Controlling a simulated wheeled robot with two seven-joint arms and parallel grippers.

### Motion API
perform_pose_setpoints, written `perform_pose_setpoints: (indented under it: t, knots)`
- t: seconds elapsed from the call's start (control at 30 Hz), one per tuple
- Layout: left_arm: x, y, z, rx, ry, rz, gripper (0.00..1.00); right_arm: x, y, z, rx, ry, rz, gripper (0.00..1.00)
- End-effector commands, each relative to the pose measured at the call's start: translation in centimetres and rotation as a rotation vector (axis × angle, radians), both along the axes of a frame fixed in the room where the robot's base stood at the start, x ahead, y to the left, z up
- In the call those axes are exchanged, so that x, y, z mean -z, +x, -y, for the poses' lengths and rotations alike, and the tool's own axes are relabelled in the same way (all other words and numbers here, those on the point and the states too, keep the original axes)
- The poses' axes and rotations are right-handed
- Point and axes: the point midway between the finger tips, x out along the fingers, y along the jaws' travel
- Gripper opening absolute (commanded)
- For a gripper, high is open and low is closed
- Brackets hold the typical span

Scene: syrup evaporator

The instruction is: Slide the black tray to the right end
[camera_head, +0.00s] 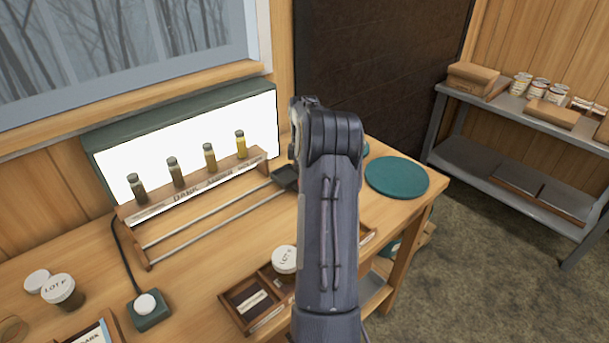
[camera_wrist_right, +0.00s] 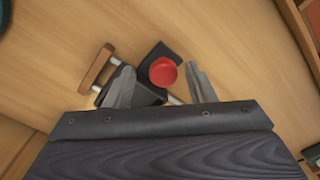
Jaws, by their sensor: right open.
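The black tray (camera_head: 285,178) sits on two metal rails (camera_head: 215,216) in front of the lit panel, toward the rails' right part; my right arm hides some of it in the head view. In the wrist view the black tray (camera_wrist_right: 146,95) shows with a round red knob (camera_wrist_right: 163,71) beside a dark block. My right gripper (camera_wrist_right: 158,68) is open, with one finger on each side of the red knob; I cannot tell whether they touch it. A wooden rail end (camera_wrist_right: 96,69) is close by, left of the fingers. My left gripper is not in view.
Several small bottles (camera_head: 173,170) stand on a wooden rack (camera_head: 200,187) behind the rails. A lidded jar (camera_head: 285,260) and an open wooden box (camera_head: 245,299) are at the table front. A green disc (camera_head: 397,178) lies at the right. A green button box (camera_head: 149,312) is left.

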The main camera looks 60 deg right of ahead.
Motion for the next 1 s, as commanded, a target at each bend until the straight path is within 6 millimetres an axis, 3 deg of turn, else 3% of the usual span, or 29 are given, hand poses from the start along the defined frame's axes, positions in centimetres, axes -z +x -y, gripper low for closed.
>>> perform_pose_setpoints:
  t: [0.3,0.5,1.0]
  knots:
    - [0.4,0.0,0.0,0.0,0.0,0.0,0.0,-5.1,0.0,0.1,0.0,-0.005,0.004,0.5]
    - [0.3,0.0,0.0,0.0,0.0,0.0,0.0,-7.3,0.0,0.1,0.0,-0.004,0.002,0.5]
    - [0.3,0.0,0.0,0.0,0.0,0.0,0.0,-7.5,0.0,0.1,0.001,-0.004,0.002,0.5]
